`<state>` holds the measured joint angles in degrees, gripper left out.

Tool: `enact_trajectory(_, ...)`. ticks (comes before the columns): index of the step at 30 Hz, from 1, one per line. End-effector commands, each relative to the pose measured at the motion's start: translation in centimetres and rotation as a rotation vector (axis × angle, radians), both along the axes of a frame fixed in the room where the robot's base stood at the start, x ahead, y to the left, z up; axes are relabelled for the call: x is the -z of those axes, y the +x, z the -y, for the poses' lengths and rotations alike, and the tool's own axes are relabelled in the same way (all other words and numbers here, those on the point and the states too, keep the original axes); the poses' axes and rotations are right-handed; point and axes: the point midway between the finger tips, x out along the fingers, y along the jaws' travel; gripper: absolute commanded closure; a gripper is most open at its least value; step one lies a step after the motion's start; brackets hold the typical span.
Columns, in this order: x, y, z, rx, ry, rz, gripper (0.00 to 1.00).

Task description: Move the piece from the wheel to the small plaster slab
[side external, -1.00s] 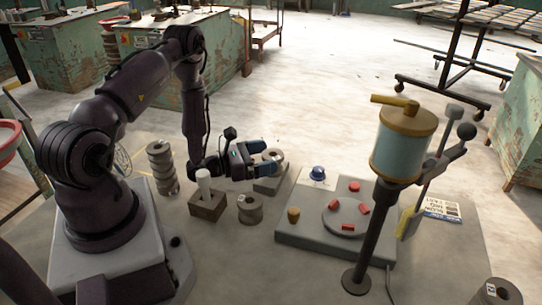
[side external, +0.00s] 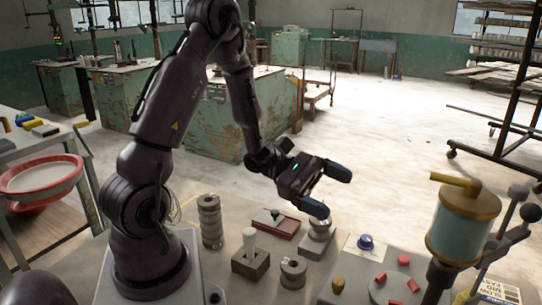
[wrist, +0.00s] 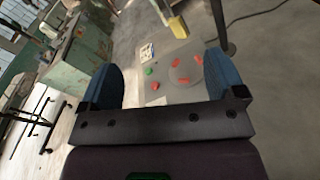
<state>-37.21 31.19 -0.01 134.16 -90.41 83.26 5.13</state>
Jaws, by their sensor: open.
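The wheel (side external: 379,287) is a round disc with red pads on a grey base; it also shows in the wrist view (wrist: 182,70). No piece is visible on its disc. A grey, ring-topped clay piece (side external: 320,224) stands on a low pale grey slab (side external: 317,246), left of and behind the wheel, seemingly the small plaster slab. My gripper (side external: 331,190) is open and empty, raised just above that piece and apart from it. In the wrist view my gripper (wrist: 160,62) shows its two blue fingers spread, with nothing between them but the distant wheel base.
A ringed grey stack (side external: 210,222), a block with a white-handled tool (side external: 250,258), a grey ring (side external: 293,273) and a reddish slab (side external: 276,224) stand left of the piece. A blue knob (side external: 365,241) sits by the wheel. A canister on a post (side external: 464,228) rises at right.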

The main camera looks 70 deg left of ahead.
Motion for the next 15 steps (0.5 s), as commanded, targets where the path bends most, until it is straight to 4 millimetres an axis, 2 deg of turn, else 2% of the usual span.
enact_trajectory(1,-1.7,-1.1,2.4,0.144,0.108,0.033,0.11)
enact_trajectory(3,-3.0,-3.1,4.9,0.327,0.262,0.067,0.11)
enact_trajectory(6,-4.3,-6.2,7.3,0.562,0.504,0.130,0.11)
enact_trajectory(10,-5.4,-9.7,8.1,0.816,0.855,0.240,0.11)
enact_trajectory(15,-7.4,-12.5,6.8,1.035,1.348,0.431,0.11)
